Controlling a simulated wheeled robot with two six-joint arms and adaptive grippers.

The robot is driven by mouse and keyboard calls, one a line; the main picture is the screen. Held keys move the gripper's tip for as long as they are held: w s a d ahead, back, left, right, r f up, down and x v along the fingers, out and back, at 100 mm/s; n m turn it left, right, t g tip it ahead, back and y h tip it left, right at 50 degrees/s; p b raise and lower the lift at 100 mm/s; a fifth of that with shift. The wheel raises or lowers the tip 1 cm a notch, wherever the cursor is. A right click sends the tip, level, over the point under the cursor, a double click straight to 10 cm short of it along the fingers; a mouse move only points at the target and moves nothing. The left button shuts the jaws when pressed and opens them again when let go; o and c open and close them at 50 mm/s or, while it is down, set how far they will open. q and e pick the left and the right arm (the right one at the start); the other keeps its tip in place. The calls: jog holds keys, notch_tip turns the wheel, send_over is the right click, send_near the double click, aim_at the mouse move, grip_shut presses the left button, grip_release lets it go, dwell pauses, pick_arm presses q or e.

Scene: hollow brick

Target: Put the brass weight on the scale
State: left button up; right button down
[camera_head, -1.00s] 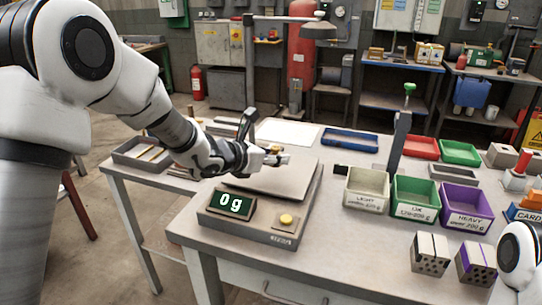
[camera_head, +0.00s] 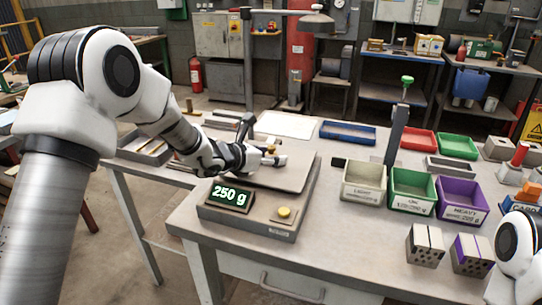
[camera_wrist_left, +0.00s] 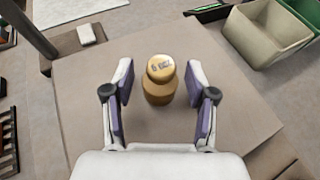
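The brass weight (camera_wrist_left: 159,88) stands upright on the plate of the scale (camera_wrist_left: 230,125) in the left wrist view. My left gripper (camera_wrist_left: 161,98) is open, with a finger on each side of the weight and a gap on both sides. In the head view the left gripper (camera_head: 272,158) is low over the scale plate (camera_head: 290,176), and the weight is small and partly hidden there. The scale's display (camera_head: 230,195) reads 250 g. My right gripper is out of view; only part of that arm shows at the lower right.
Light (camera_head: 363,183), green (camera_head: 411,190) and purple (camera_head: 461,200) bins stand right of the scale. Two hollow bricks (camera_head: 425,244) (camera_head: 471,256) lie in front of them. A post with a green top (camera_head: 397,130) rises behind. The table's front middle is clear.

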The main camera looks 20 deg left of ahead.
pick_arm(q)
jog(key=shift+r, duration=0.15)
jog(key=shift+r+p, duration=0.25)
jog(key=shift+p, duration=0.25)
jog(key=b+v, duration=0.2)
jog(key=v, duration=1)
jog(key=shift+s+f, duration=0.1)
jog(key=shift+f, duration=0.1)
